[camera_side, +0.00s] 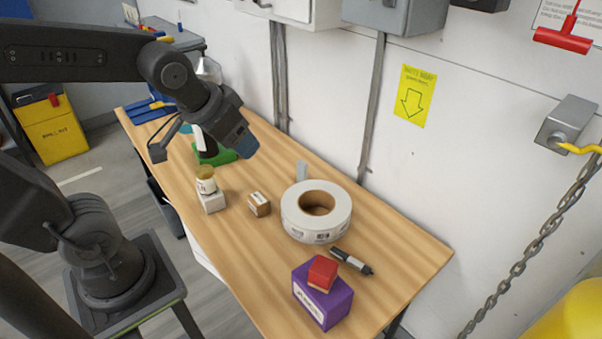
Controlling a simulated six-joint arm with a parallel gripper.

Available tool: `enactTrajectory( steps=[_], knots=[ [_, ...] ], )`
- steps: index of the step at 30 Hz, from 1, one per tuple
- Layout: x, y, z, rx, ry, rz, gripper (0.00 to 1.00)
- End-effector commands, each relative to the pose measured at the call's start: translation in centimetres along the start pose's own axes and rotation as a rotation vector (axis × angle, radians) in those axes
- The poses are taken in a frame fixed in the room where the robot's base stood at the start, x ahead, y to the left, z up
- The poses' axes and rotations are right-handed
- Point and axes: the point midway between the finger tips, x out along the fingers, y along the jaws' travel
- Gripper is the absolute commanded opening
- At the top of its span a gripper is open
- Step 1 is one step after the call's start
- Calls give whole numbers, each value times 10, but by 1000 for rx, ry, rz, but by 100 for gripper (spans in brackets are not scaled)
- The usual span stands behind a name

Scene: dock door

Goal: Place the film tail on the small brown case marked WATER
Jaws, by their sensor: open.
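The small brown case (260,204) sits on the wooden table left of a large white roll; its pale label is too small to read. Nothing rests on its top. I cannot clearly identify the film tail; a pale upright piece (302,169) stands partly hidden behind the white roll, and I cannot tell whether it is that. My gripper (205,148) is open, above the table's far left part, up and left of the brown case and apart from it. Its fingers are hard to make out, and I see nothing held.
The large white label roll (331,216) lies mid-table. A purple box (322,304) bears a red block (322,271), near a black marker (351,262). A white box (212,203) bears a gold-topped jar (205,180). A green item (222,156) lies beneath my wrist.

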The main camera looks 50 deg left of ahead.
Motion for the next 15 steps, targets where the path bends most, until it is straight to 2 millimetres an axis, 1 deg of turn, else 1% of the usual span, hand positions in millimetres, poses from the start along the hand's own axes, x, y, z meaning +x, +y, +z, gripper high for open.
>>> enactTrajectory(
  steps=[1, 3, 5, 6, 8, 9, 11, 12, 14, 15],
  knots=[
    [18, -9, -15, -17, 3, -28, 64],
    [42, -22, -35, -33, 27, -60, 64],
    [63, -33, -50, -43, 47, -83, 64],
    [78, -41, -59, -49, 61, -96, 64],
    [102, -52, -71, -57, 81, -110, 64],
    [118, -60, -78, -61, 93, -118, 64],
    [143, -72, -86, -67, 112, -124, 64],
    [160, -79, -89, -71, 123, -125, 64],
    [186, -90, -93, -76, 141, -123, 64],
    [204, -98, -94, -80, 151, -119, 64]
  ],
)
